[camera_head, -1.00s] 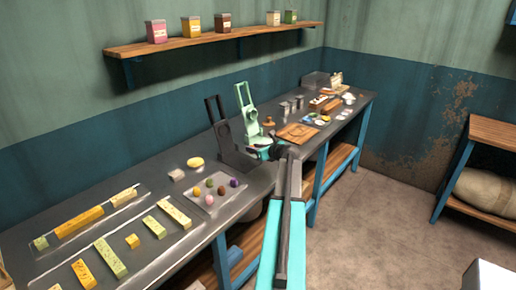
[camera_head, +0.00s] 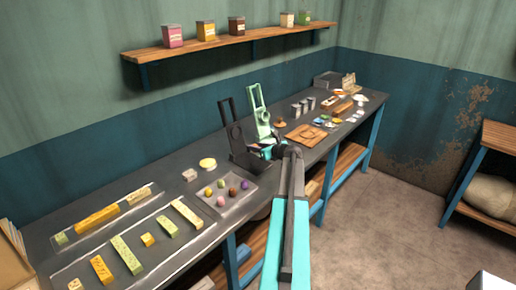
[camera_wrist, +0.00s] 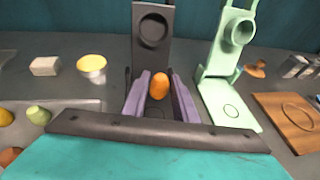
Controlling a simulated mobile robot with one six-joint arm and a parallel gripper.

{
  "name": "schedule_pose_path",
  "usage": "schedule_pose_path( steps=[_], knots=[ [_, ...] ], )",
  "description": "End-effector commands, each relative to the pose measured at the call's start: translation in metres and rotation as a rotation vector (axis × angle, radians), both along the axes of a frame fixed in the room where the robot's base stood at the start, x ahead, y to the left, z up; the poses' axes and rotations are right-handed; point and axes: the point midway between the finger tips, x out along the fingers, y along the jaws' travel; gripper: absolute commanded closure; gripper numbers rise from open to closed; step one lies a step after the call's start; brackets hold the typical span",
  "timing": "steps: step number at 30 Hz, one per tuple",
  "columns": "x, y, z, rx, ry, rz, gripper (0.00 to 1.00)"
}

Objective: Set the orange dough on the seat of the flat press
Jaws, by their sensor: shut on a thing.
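The orange dough (camera_wrist: 159,85) is a small rounded lump between the two purple-grey fingers of my gripper (camera_wrist: 161,97) in the wrist view. My gripper is shut on it. Behind it stands a dark grey press (camera_wrist: 153,55), with a round recess in its upright plate. The dough appears in front of this press and over its lower part; whether it touches the seat I cannot tell. A mint-green press (camera_wrist: 229,75) stands to the right, with a ring on its base. In the head view, the dark press (camera_head: 233,138) is partly behind my arm, and the dough cannot be made out.
A tray (camera_head: 236,205) with several coloured dough balls lies left of my arm. A yellow-topped cup (camera_wrist: 92,67) and a pale block (camera_wrist: 45,66) stand left of the dark press. A wooden board (camera_wrist: 285,117) lies to the right.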

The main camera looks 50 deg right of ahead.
Motion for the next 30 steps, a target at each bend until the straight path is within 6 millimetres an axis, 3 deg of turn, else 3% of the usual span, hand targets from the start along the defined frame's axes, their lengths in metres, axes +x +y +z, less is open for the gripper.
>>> schedule_pose_path(
  steps=[8, 30],
  knots=[
    [0.000, 0.000, -0.008, 0.001, 0.000, 0.000, 0.95],
    [0.000, 0.000, -0.055, 0.000, 0.001, 0.000, 0.95]
  ],
)
